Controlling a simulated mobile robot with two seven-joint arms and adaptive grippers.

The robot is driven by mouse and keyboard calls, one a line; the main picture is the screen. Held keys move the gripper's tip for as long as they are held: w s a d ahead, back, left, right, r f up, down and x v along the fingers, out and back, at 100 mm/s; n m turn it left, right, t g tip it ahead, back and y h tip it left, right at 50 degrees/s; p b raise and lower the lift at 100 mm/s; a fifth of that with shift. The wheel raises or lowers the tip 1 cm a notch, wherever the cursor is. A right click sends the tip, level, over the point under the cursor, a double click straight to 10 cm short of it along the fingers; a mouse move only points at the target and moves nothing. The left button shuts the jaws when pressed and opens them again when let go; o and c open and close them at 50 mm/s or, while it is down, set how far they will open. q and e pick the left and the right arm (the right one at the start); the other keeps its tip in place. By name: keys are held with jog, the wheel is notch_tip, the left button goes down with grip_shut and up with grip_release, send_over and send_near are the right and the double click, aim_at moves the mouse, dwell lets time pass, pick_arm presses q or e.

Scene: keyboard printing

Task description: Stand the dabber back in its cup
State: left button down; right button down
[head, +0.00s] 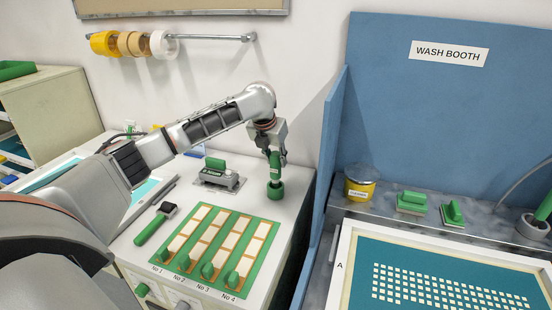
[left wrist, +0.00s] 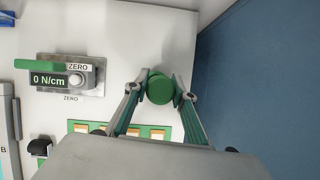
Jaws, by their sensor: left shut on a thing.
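My left gripper (head: 274,148) points down over the far right of the white worktop and is shut on the dabber (head: 275,164), a green upright cylinder with a pale mark. Directly below it is a short, wider green cup (head: 275,191) on the worktop. The dabber's lower end meets the cup's mouth in the head view; I cannot tell how deep it sits. In the left wrist view the dabber's round green top (left wrist: 160,89) lies between the two fingertips (left wrist: 159,93), and the cup is hidden. My right gripper is not in view.
A grey gauge with a green handle (head: 217,172) stands left of the cup. A green-handled tool (head: 154,225) and a green board (head: 262,232) with pale strips lie nearer. The blue wash booth wall (head: 325,180) rises close on the right.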

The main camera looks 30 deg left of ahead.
aim_at(276, 169)
pick_arm(q)
jog(key=shift+f, duration=0.15)
dwell(0.4)
jog(key=shift+f, duration=1.9)
jog(key=c, duration=1.6)
grip_release()
jog(key=shift+r, duration=3.05)
jog(key=v, duration=1.2)
